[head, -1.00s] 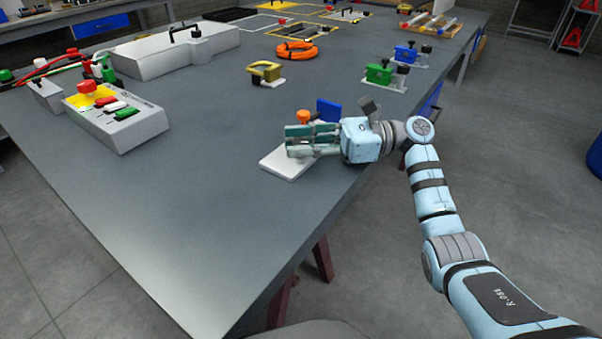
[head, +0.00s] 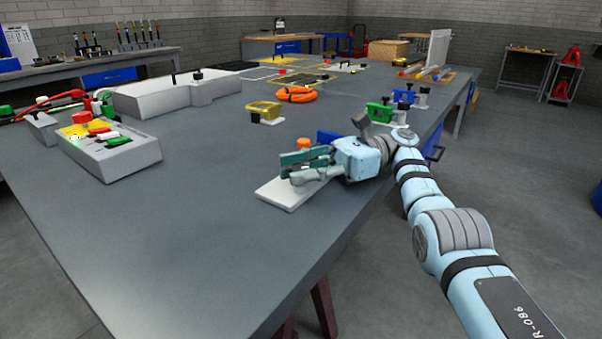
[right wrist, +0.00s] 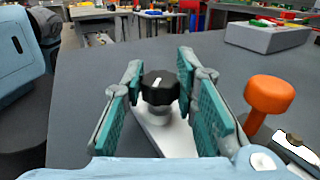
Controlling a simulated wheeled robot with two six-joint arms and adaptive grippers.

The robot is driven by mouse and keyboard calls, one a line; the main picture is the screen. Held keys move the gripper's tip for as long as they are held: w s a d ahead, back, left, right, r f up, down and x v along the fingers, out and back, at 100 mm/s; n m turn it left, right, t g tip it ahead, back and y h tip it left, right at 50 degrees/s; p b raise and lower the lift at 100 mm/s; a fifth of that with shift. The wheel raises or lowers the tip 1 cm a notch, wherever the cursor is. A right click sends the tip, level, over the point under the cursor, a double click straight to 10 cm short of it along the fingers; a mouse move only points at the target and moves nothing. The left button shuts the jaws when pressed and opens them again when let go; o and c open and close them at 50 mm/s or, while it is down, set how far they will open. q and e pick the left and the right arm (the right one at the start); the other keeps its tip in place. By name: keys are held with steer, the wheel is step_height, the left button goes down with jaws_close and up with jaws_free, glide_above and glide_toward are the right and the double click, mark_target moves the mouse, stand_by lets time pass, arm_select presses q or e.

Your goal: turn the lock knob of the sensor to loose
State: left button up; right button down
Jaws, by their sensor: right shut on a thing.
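The black lock knob (right wrist: 160,88) with a white mark on top shows in the right wrist view, standing on a white base plate (right wrist: 172,140). My right gripper (right wrist: 161,82) is shut on it, one teal-padded finger on each side. The white mark runs roughly away from the wrist camera. An orange knob (right wrist: 268,95) stands to the right, outside the fingers. In the head view my right gripper (head: 305,164) lies over the white plate (head: 283,194) and hides the black knob. My left gripper is not in view.
A control box (head: 110,155) with coloured buttons stands on the left of the grey table (head: 180,230). A yellow clamp-like part (head: 264,111), an orange coil (head: 296,94) and a green fixture (head: 379,112) lie beyond the gripper. The table's front left is clear.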

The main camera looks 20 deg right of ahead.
steer(key=shift+f, duration=0.15)
steer(key=c, duration=1.5)
jaws_free()
steer(key=shift+o, duration=1.1)
